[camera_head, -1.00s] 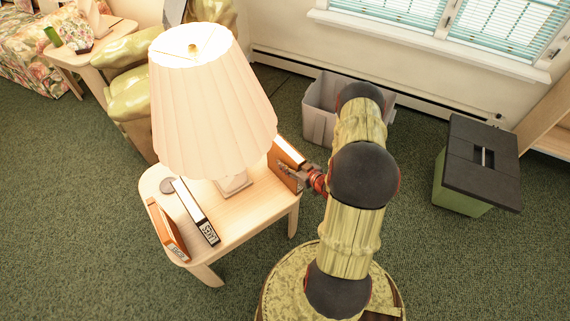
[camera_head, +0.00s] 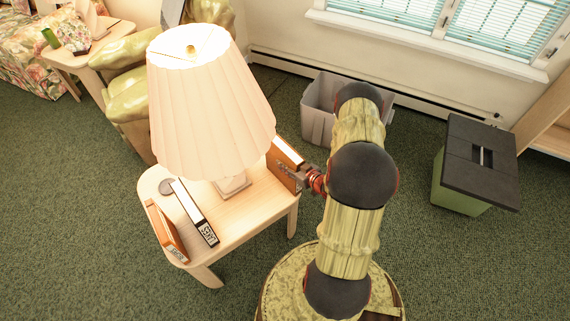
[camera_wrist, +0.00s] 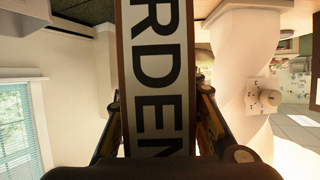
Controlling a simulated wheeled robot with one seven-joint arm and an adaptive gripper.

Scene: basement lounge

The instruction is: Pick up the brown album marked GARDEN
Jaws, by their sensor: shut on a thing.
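The brown album (camera_head: 284,158) stands upright at the right edge of the small wooden table (camera_head: 237,221), beside the lamp. In the wrist view its spine label (camera_wrist: 156,70) fills the middle and shows the letters RDEN; the rest of the word is out of frame. My gripper (camera_head: 304,177) is at the album's right side in the head view. In the wrist view my gripper's fingers (camera_wrist: 159,125) lie on both sides of the spine, shut on the album.
A lamp with a pleated shade (camera_head: 208,105) stands close beside the album. A black album with a white label (camera_head: 194,211) and an orange-brown album (camera_head: 166,232) are at the table's left. A grey bin (camera_head: 320,108) and a green box with a dark lid (camera_head: 462,187) stand on the floor.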

